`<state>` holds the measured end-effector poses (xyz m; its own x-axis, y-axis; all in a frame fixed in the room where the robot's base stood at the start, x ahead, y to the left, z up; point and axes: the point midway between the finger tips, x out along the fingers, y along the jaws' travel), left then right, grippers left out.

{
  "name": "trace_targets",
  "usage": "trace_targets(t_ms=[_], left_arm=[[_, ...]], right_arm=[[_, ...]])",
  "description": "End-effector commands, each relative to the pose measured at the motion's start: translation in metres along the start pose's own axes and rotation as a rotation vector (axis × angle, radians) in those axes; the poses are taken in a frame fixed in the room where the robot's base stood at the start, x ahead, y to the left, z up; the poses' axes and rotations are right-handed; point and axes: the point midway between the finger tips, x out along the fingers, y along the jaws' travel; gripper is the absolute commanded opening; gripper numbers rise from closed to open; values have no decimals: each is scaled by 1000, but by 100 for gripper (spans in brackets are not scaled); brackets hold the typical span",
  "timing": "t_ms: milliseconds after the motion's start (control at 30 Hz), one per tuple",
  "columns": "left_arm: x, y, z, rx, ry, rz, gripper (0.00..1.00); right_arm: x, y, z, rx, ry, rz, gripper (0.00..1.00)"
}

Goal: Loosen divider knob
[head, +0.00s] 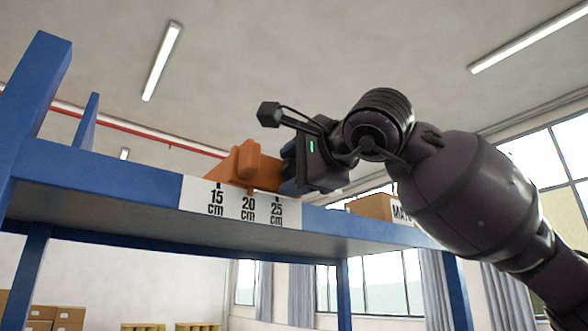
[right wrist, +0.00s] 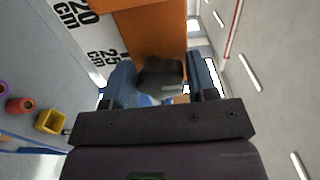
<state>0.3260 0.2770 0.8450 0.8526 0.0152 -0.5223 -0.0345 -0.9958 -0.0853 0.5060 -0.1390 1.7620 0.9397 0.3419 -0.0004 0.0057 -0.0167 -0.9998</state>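The orange divider (head: 250,168) stands on the blue shelf beam, above the white scale (head: 230,202) marked 15, 20 and 25 cm. In the right wrist view the orange divider (right wrist: 145,30) fills the top, with the scale (right wrist: 92,35) to its left. A dark knob (right wrist: 160,75) sits at the divider's end, between the two blue fingers of my right gripper (right wrist: 162,72). The fingers flank it closely; whether they press on it I cannot tell. In the head view my right gripper (head: 287,168) is at the divider's right side and hides the knob. My left gripper is not in view.
The blue shelf frame (head: 130,182) runs across the front, with a post (head: 38,90) at the left. A cardboard box (head: 375,207) sits on the shelf to the right. More boxes (head: 60,315) are on the left below. Open space lies above the shelf.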

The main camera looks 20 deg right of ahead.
Motion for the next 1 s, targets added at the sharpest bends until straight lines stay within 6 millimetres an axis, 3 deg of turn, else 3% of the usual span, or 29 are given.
trace_targets(t_ms=[33, 100, 467, 1000], left_arm=[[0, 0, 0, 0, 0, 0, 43], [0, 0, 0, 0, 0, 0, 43], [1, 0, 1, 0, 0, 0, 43], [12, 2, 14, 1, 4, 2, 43]], right_arm=[[0, 0, 0, 0, 0, 0, 60], [0, 0, 0, 1, 0, 0, 70], [-5, 0, 0, 2, 0, -1, 70], [-90, 1, -1, 1, 2, -2, 70]])
